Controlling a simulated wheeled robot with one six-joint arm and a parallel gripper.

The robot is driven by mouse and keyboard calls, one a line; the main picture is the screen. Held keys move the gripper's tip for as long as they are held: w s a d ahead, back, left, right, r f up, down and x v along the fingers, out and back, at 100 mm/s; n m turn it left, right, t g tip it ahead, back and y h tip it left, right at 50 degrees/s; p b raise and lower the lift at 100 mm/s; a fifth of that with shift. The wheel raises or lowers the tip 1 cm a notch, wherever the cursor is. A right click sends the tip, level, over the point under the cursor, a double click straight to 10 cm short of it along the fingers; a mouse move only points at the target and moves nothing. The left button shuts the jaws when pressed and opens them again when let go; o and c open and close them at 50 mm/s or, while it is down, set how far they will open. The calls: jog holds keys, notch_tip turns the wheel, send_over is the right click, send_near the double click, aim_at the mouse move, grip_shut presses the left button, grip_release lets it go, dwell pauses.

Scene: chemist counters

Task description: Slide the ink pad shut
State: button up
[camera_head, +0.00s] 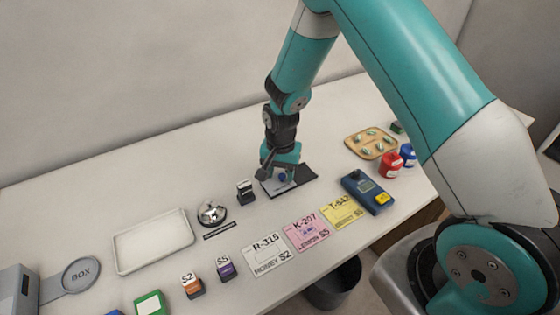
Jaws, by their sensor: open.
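The ink pad (300,175) is a dark, flat, rectangular thing on the white counter, right of the stamp. A small blue part (282,177) shows at its left, under my gripper. My gripper (279,180) is open and points down at the left part of the ink pad. It hides some of the pad there. I cannot tell whether the fingers touch the pad, nor how far the pad is open.
A small dark stamp (245,192) and a bell (211,212) stand to the left. A white tray (117,252) lies further left. A blue handheld device (366,192), red jar (389,165) and wooden tray (352,146) are right.

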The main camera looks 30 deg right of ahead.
aim_at(280, 175)
notch_tip(280, 175, up, 17)
jog(key=b, duration=0.2)
jog(key=shift+r, duration=0.1)
dwell(0.4)
jog(key=s+a+r+n+y, duration=0.1)
jog(key=s+a+r+n, duration=0.1)
jog(key=s+n, duration=0.3)
jog(key=s+a+r+n+y, duration=0.1)
jog(key=s+a+r+n, duration=0.2)
jog(key=s, duration=0.9)
jog(key=s+a+r+n+y, duration=0.2)
jog(key=s+a+r+n, duration=0.1)
jog(key=s+n, duration=0.4)
jog(key=shift+s+a+r, duration=0.2)
jog(key=shift+s+a, duration=0.55)
dwell(0.5)
